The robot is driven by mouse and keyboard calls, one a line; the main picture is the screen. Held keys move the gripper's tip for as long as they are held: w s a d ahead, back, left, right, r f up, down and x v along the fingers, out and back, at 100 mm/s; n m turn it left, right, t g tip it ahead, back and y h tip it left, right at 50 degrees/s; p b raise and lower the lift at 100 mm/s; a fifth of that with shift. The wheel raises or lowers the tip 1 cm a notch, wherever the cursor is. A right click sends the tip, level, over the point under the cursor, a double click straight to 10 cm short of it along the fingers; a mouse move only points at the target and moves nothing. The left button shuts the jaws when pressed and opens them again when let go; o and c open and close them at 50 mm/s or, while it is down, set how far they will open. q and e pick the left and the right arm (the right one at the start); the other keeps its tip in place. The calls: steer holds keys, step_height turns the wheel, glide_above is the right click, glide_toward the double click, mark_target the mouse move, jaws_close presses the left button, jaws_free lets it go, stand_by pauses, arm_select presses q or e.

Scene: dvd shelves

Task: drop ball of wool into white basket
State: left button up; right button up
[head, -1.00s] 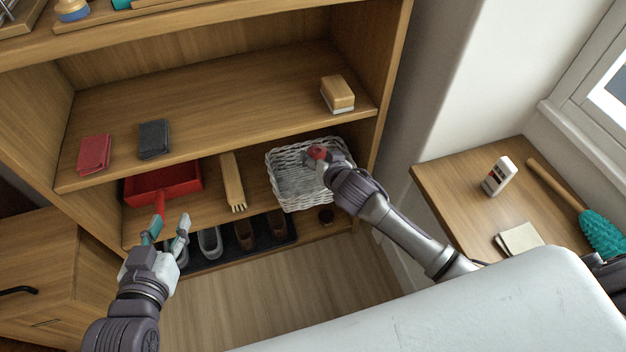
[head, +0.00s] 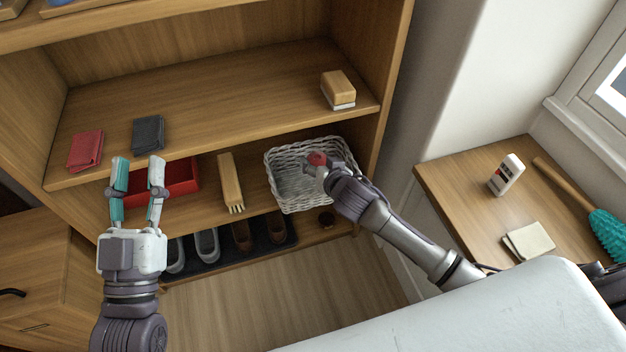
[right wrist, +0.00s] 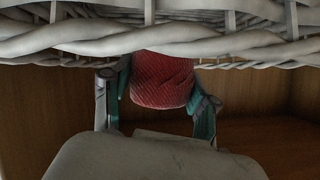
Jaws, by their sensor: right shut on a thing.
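The red ball of wool (head: 317,158) is between the fingers of my right gripper (head: 314,164), over the opening of the white basket (head: 283,193). In the right wrist view the ball (right wrist: 163,80) sits between the two fingers of the right gripper (right wrist: 160,100), with the white wicker rim (right wrist: 200,45) across the top. The basket stands on the lower shelf at its right end. My left gripper (head: 137,172) is open and empty, in front of the shelf with the red dustpan. Whether the ball touches the basket cannot be told.
A red dustpan (head: 181,178) and a wooden brush (head: 230,182) lie left of the basket. Shoes (head: 207,244) stand on a dark mat below. The upper shelf holds two folded cloths and a block brush (head: 338,88). A side table (head: 460,190) stands right.

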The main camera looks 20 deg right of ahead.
stand_by(0.3)
steer(key=o, duration=1.2)
steer(key=v, duration=1.2)
steer(key=shift+a, duration=0.1)
